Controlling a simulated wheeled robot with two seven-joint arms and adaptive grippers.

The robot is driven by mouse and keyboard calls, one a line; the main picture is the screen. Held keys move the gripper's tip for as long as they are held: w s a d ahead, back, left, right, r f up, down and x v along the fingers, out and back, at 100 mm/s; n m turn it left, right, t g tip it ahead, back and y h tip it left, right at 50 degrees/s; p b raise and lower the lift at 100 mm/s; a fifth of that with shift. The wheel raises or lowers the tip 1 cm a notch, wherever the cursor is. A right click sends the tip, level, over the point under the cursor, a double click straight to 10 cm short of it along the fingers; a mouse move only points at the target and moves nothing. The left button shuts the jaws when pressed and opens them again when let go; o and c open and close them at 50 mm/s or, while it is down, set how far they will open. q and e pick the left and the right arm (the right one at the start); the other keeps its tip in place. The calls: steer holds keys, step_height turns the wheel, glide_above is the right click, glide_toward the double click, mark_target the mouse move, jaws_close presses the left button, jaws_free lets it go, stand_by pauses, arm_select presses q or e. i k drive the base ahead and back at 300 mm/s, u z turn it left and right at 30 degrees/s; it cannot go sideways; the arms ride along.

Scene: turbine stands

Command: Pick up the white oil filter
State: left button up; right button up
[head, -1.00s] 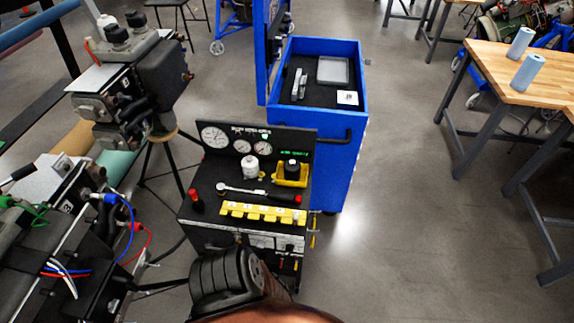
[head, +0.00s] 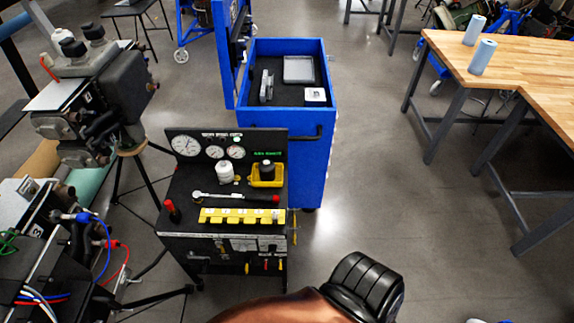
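A small white canister that looks like the white oil filter (head: 225,173) stands upright on the top of a black tool cart (head: 182,208). It is in front of the cart's gauge panel, left of a yellow tray (head: 254,182) with a black cylinder (head: 267,169) in it. Nothing is touching the canister from above. Neither of my grippers shows in the head view. Only a copper and black ribbed part of my own body shows at the bottom.
A ratchet (head: 230,196) and a yellow rack (head: 241,216) lie in front of the canister. A blue cabinet (head: 312,160) stands behind the cart. Turbine stands with cables are at left. Wooden tables (head: 513,62) are at right. The floor (head: 400,190) between is clear.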

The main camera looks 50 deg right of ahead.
mark_target(224, 170)
steer(key=z, duration=1.15)
steer(key=i, duration=0.2)
